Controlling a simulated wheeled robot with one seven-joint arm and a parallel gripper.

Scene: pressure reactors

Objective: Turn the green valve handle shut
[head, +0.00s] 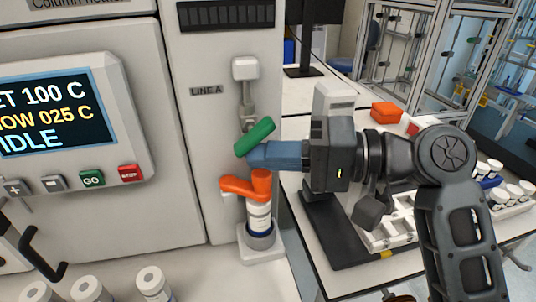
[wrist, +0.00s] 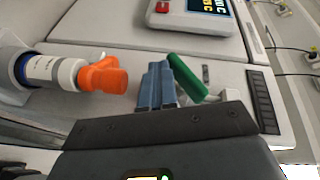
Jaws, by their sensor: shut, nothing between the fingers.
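The green valve handle (head: 255,138) sits tilted on the vertical pipe under the LINE A label, its right end higher than its left in the head view. It also shows in the wrist view (wrist: 188,78), just right of the fingers. My gripper (head: 250,154) is shut and empty, its blue fingers just below the green handle. In the wrist view the closed fingertips (wrist: 158,72) are beside the handle; I cannot tell whether they touch it. An orange handle (head: 247,187) is below, above a white vial (head: 259,216) in a holder.
A control panel (head: 70,120) with a screen and buttons is at left. Several white-capped vials (head: 153,284) stand on the bench in front. At right, a white table (head: 310,180) holds a scale-like device, trays of vials and an orange box (head: 385,112).

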